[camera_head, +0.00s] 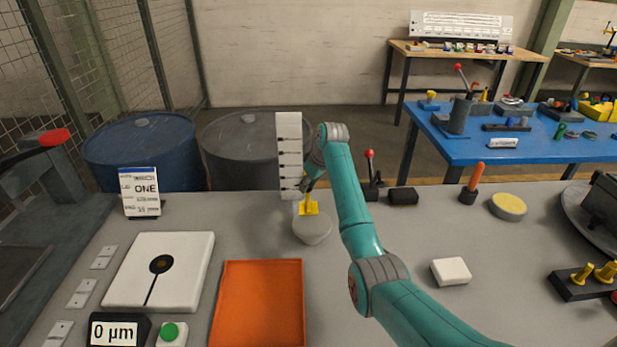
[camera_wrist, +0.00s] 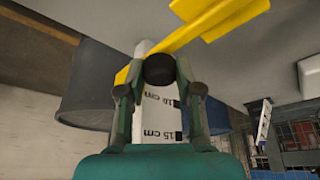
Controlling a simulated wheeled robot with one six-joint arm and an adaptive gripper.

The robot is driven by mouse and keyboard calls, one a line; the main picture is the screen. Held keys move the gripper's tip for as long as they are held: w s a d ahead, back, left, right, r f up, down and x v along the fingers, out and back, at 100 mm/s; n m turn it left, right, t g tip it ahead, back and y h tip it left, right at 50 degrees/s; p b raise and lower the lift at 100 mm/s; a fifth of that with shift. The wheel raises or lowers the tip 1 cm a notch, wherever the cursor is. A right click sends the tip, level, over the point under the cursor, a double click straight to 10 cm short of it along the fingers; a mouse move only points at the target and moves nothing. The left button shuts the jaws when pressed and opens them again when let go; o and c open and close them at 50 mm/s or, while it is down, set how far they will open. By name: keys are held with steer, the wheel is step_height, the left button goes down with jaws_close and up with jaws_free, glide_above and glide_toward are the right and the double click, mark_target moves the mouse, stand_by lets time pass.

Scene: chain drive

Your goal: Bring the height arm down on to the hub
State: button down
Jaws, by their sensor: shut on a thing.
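The height arm is a yellow piece (camera_head: 308,207) beside a tall white upright scale (camera_head: 289,150) with black marks. My gripper (camera_head: 307,186) is shut on the black knob (camera_wrist: 158,68) of the height arm; the knob sits between both fingers. A pale round piece (camera_head: 312,230), perhaps the hub, stands just below the yellow arm. I cannot tell whether the two touch.
An orange tray (camera_head: 256,305) lies in front. A white plate (camera_head: 190,270) with a black disc, a display reading 0 µm (camera_head: 117,331) and a green button (camera_head: 169,331) are at left. A white block (camera_head: 451,271) and a screwdriver-like orange handle (camera_head: 475,178) are at right.

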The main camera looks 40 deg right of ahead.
steer(key=c, duration=0.8)
jaws_free()
steer(key=shift+f, duration=0.1)
steer(key=v, duration=1.2)
steer(key=shift+w, duration=0.1)
